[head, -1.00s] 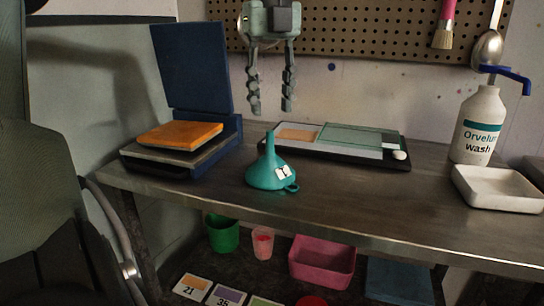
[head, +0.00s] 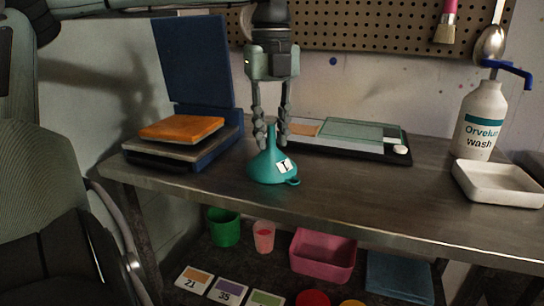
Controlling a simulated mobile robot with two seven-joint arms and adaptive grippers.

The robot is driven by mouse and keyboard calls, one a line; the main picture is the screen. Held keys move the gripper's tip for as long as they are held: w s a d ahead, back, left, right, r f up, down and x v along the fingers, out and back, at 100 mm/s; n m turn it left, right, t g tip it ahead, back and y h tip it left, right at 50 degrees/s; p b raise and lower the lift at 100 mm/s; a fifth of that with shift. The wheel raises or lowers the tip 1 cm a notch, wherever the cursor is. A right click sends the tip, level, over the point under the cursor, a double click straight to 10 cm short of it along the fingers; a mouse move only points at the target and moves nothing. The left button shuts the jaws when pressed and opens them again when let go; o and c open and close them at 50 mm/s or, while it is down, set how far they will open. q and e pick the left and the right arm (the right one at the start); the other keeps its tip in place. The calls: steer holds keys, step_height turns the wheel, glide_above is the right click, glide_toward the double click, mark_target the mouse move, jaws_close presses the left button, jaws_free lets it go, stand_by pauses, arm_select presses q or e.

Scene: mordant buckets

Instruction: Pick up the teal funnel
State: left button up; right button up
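The teal funnel (head: 270,168) stands spout up near the front middle of the bench. It has a small white label and a ring handle at its lower right. My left gripper (head: 271,142) points straight down over it. Its two fingers are on either side of the narrow spout, with the tips near the top of the cone. The gap between them is about as wide as the spout; I cannot tell if both fingers press on it. The funnel rests on the bench. My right gripper is not in view.
A blue press (head: 196,65) with an orange pad (head: 181,130) stands left of the funnel. A flat tray with a green panel (head: 350,133) lies close behind to the right. A wash bottle (head: 481,125) and white dish (head: 498,184) are far right. Bench (head: 390,190) is clear between.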

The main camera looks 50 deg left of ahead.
arm_select(q)
jaws_close()
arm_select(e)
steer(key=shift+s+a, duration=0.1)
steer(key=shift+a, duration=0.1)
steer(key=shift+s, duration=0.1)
arm_select(q)
steer(key=shift+r, duration=0.1)
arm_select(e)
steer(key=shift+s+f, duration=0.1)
arm_select(q)
steer(key=shift+r, duration=0.6)
step_height(320, 180, up, 3)
steer(key=shift+f, duration=0.1)
steer(key=s+a+r+b, duration=0.2)
steer(key=s+r, duration=0.5)
steer(key=s, duration=0.4)
steer(key=shift+s+a, duration=0.15)
steer(key=shift+a, duration=0.35)
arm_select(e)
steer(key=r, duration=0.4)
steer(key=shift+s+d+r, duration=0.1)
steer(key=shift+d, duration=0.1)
